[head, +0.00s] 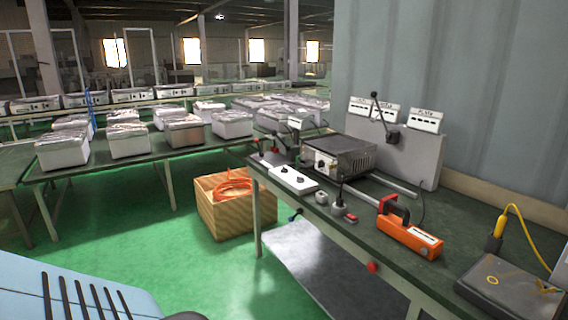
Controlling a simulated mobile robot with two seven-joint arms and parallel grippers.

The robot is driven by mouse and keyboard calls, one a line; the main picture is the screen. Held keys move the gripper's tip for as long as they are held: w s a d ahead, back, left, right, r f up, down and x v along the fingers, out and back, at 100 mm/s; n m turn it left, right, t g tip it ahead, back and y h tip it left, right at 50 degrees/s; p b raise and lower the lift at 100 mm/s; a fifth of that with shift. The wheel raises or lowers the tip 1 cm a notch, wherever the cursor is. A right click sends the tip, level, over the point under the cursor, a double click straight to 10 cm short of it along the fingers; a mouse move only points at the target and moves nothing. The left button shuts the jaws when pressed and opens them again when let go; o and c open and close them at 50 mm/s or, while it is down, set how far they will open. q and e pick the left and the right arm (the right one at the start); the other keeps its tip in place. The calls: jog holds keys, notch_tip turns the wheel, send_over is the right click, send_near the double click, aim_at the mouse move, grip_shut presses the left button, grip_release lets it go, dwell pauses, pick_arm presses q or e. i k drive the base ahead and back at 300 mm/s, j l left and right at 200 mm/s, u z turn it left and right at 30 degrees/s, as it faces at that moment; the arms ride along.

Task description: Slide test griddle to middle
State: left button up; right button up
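The test griddle (348,150) is a squat metal box with a dark flat top and front knobs. It sits on the green workbench (392,228), towards its far end, next to two metal rails (395,187). A grey upright panel (418,150) with white label plates stands behind it. Neither of my grippers is in view, so their states do not show.
An orange tool (408,238), a white switch box (292,180) and a dark flat device (508,286) with a yellow cable lie on the bench. A wooden crate (228,218) with orange hose stands on the floor. Boxed units (128,142) fill the tables behind.

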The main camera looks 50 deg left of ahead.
aim_at(354, 156)
jog(key=u, duration=1.3)
jog(key=z, duration=0.25)
jog(key=i+j+z, duration=0.25)
jog(key=z, duration=0.15)
jog(key=i+j+z, duration=0.25)
jog(key=z, duration=0.2)
jog(key=i+j+z, duration=0.1)
jog(key=j, duration=0.25)
jog(key=i+j, duration=0.2)
jog(key=j, duration=0.15)
jog(key=i+j+z, duration=0.15)
jog(key=j, duration=0.25)
jog(key=i+j, duration=0.1)
jog(key=j, duration=0.25)
jog(key=i+j+z, duration=0.15)
jog(key=j, duration=0.25)
jog(key=i+j, duration=0.15)
jog(key=j, duration=0.25)
jog(key=i+j, duration=0.1)
jog(key=j, duration=0.3)
jog(key=i+j, duration=0.15)
jog(key=j, duration=0.25)
jog(key=i+j, duration=0.1)
jog(key=j, duration=0.25)
